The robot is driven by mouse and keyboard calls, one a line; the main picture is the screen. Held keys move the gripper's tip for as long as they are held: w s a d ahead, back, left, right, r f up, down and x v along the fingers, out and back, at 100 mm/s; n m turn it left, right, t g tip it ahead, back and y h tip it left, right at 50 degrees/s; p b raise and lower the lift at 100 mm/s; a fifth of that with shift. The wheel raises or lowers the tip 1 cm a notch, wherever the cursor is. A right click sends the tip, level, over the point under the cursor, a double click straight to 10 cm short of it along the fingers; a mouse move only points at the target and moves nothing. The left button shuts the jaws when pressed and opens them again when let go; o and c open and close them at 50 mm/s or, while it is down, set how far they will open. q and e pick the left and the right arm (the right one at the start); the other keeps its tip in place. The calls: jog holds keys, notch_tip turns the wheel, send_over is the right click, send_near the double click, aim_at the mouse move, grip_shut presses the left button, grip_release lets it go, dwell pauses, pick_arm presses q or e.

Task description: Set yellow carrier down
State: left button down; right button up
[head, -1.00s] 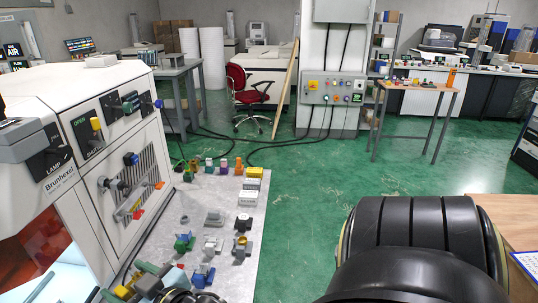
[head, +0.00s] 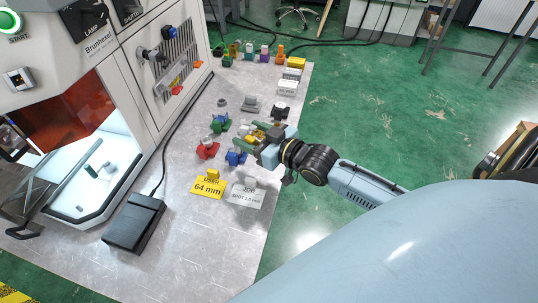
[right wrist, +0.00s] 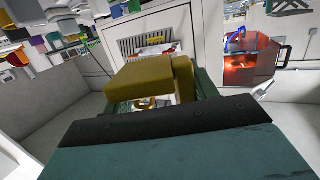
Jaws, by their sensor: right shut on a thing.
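My right gripper (head: 254,136) reaches in from the right over the grey table in the head view. It is shut on the yellow carrier (right wrist: 145,80), which shows large between the greenish fingers in the right wrist view. In the head view only a small dull-yellow part of the carrier (head: 262,134) shows between the fingers. Whether its underside touches the table is hidden. A blue carrier (head: 236,157) and a red carrier (head: 208,149) sit just left of and below the gripper. A green carrier (head: 219,123) sits to its left. My left gripper is not in view.
A yellow "64 mm" sign (head: 208,188) and a white "JOB" sign (head: 247,195) stand nearer me. A black box (head: 134,222) lies beside the white machine (head: 95,60). A grey part (head: 251,104) and a black part (head: 280,109) sit beyond the gripper. The table's front is clear.

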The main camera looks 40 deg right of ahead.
aim_at(262, 131)
jog(key=d, duration=0.1)
jog(key=d+f, duration=0.1)
jog(key=w+d, duration=0.1)
jog(key=shift+d+f+b, duration=0.3)
jog(key=shift+d, duration=0.05)
notch_tip(262, 131, down, 5)
jog(key=shift+r+b, duration=0.2)
jog(key=shift+b, duration=0.4)
notch_tip(262, 131, down, 4)
jog(key=shift+r+b, duration=0.1)
jog(key=shift+b, duration=0.5)
jog(key=shift+f, duration=0.45)
jog(key=o, duration=0.7)
jog(key=shift+f, duration=0.1)
jog(key=shift+c, duration=0.2)
jog(key=o, duration=0.4)
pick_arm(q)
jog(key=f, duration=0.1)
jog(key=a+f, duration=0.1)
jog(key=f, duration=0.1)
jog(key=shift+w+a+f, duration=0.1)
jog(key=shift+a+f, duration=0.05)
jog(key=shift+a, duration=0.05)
